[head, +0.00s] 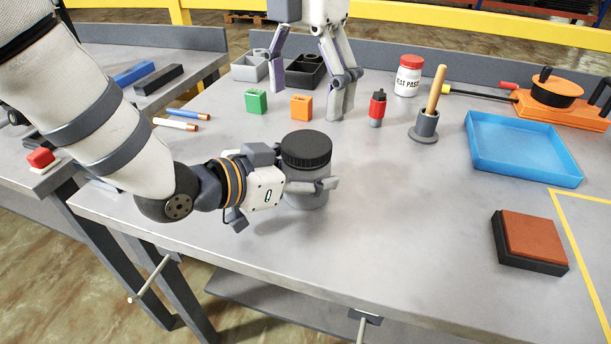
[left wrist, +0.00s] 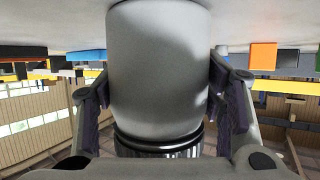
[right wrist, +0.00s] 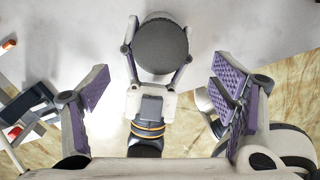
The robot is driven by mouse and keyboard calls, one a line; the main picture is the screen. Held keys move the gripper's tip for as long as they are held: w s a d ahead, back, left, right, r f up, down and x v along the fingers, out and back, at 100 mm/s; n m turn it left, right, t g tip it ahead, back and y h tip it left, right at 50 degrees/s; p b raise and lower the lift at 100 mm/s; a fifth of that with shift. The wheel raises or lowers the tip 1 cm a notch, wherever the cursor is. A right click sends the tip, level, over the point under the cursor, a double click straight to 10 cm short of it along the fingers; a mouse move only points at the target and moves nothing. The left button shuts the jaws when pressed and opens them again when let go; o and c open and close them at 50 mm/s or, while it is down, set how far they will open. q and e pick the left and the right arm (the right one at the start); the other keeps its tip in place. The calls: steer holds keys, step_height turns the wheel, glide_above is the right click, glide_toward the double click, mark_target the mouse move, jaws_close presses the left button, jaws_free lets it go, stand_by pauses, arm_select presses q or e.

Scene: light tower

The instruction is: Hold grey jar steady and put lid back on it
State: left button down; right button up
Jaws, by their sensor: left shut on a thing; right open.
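The grey jar (head: 308,192) stands upright on the table, with its black ribbed lid (head: 306,149) on top. My left gripper (head: 308,184) is shut around the jar's side. The left wrist view, upside down, shows the grey jar body (left wrist: 158,70) between the fingers and the ribbed lid (left wrist: 160,147) at its mouth. Whether the lid is fully seated I cannot tell. My right gripper (head: 308,98) is open and empty, above and behind the jar. In the right wrist view the round lid top (right wrist: 162,46) lies ahead of the spread fingers.
Green (head: 257,101) and orange (head: 301,107) blocks and a dark tray (head: 306,72) sit behind the jar.

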mark_target(306, 143)
arm_select(q)
steer(key=shift+f, duration=0.1)
arm_select(e)
step_height(306, 143, down, 7)
steer(key=shift+f, duration=0.15)
